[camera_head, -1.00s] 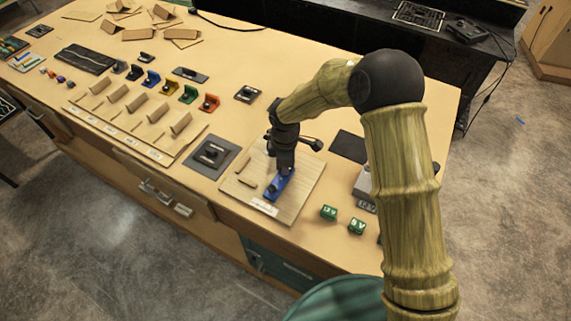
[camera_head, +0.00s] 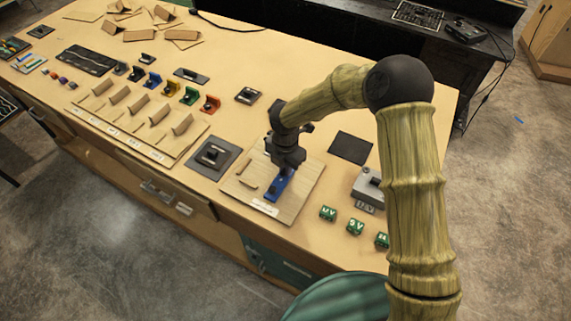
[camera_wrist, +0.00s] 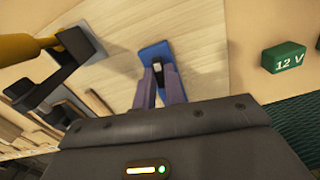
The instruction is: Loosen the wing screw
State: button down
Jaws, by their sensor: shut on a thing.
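A blue bracket (camera_head: 279,187) stands on a light wooden board (camera_head: 246,204) near the front of the table. It also shows in the wrist view (camera_wrist: 154,50), with a small dark piece, seemingly the wing screw (camera_wrist: 158,73), at its near end. My gripper (camera_head: 283,168) points down over the bracket. In the wrist view its two fingers (camera_wrist: 159,82) are shut on the dark piece, one on each side. The screw's wings and thread are mostly hidden by the fingers, and in the head view my gripper covers it.
A dark plate with a black fixture (camera_head: 213,157) lies left of the board. Green labelled blocks (camera_head: 328,213) and a grey box (camera_head: 368,185) are to the right. Coloured brackets (camera_head: 171,88) and a slotted wooden rack (camera_head: 130,130) stand farther left. A flat black pad (camera_head: 351,147) lies behind.

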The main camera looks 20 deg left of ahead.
jog(key=shift+s+d+f+n, duration=0.1)
jog(key=shift+f+n, duration=0.05)
jog(key=shift+n, duration=0.75)
jog(key=c, duration=1.5)
grip_release()
jog(key=shift+o, duration=0.2)
jog(key=shift+w+r, duration=0.2)
jog(key=shift+r, duration=0.5)
notch_tip(320, 180, up, 16)
jog(key=b, duration=0.3)
jog(key=shift+s, duration=0.1)
